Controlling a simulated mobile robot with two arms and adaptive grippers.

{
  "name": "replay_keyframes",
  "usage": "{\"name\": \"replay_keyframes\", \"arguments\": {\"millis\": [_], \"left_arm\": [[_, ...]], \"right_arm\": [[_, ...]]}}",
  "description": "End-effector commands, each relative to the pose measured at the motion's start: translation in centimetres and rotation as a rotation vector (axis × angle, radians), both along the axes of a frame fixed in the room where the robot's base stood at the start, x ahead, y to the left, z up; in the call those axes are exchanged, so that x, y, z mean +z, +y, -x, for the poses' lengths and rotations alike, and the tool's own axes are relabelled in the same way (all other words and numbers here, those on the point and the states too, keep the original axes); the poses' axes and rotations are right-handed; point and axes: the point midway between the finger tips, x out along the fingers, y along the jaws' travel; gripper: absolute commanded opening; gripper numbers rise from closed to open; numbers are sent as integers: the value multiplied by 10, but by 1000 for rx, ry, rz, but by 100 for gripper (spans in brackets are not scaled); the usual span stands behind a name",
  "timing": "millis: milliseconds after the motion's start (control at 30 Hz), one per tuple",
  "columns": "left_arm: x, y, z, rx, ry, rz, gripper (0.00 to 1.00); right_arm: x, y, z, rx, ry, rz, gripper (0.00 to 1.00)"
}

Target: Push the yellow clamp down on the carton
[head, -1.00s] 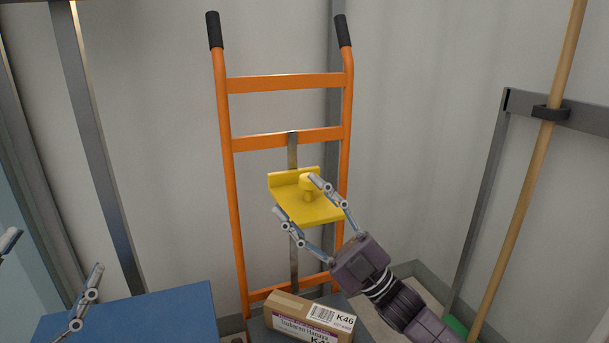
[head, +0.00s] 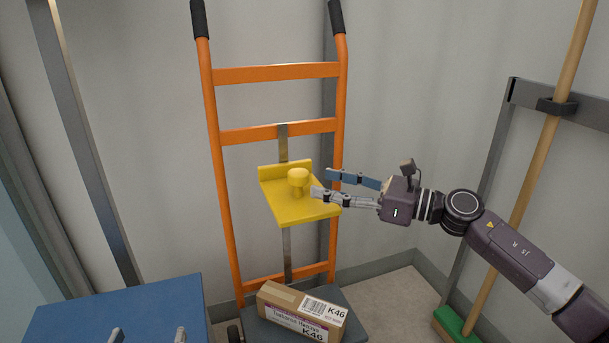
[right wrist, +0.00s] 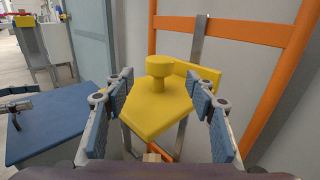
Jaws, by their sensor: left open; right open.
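The yellow clamp (head: 304,206) is a plate with a raised back edge and a round knob on top. It sits on the upright metal bar of the orange hand truck (head: 212,180), well above the carton. The carton (head: 276,296) lies on the hand truck's dark base plate. My right gripper (head: 320,184) is open, just right of the knob in the head view. In the right wrist view the clamp (right wrist: 160,105) and its knob appear ahead between the open fingers, not gripped. My left gripper (head: 148,334) shows only its fingertips at the bottom edge, apart and empty, over the blue surface.
A blue box-like surface (head: 120,305) stands at the lower left. A broom with a wooden handle (head: 548,150) and green head leans on a grey frame at the right. A wall stands close behind the hand truck. The floor right of the carton looks clear.

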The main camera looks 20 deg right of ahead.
Motion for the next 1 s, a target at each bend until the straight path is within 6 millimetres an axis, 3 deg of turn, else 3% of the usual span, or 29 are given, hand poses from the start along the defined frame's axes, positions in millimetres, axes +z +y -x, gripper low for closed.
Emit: {"name": "replay_keyframes", "arguments": {"millis": [500,900,1000], "left_arm": [[-18,4,3,5,78,-22,69],[-19,4,3,6,82,-23,69],[-19,4,3,6,82,-23,69]], "right_arm": [[1,48,-45,1,1,-6,51],[0,55,-51,1,3,-6,51],[0,55,-51,1,3,-6,42]]}}
